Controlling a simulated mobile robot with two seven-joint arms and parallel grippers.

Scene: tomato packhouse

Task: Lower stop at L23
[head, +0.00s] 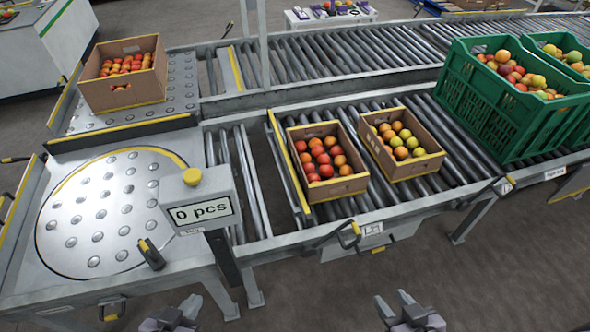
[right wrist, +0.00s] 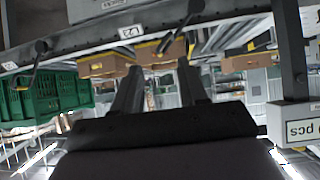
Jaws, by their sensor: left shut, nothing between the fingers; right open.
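A yellow-edged stop plate (head: 285,160) stands across the rollers, just left of a cardboard box of red and orange tomatoes (head: 361,183). A lever with a yellow-marked grip (head: 350,236) is on the front rail below that box, beside a small white label (head: 373,229) whose text is partly unreadable. In the right wrist view the label (right wrist: 130,31) appears upside down. My right gripper (head: 396,303) is open and empty, in front of the rail and below the lever; its fingers (right wrist: 160,66) also show in the wrist view. My left gripper (head: 184,308) is shut and empty, lower left.
A second box of mixed tomatoes (head: 437,168) sits to the right, then green crates (head: 480,118). A "0 pcs" display post (head: 201,214) stands by the round ball table (head: 110,250). Another box (head: 160,80) is at the back left. Floor in front is clear.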

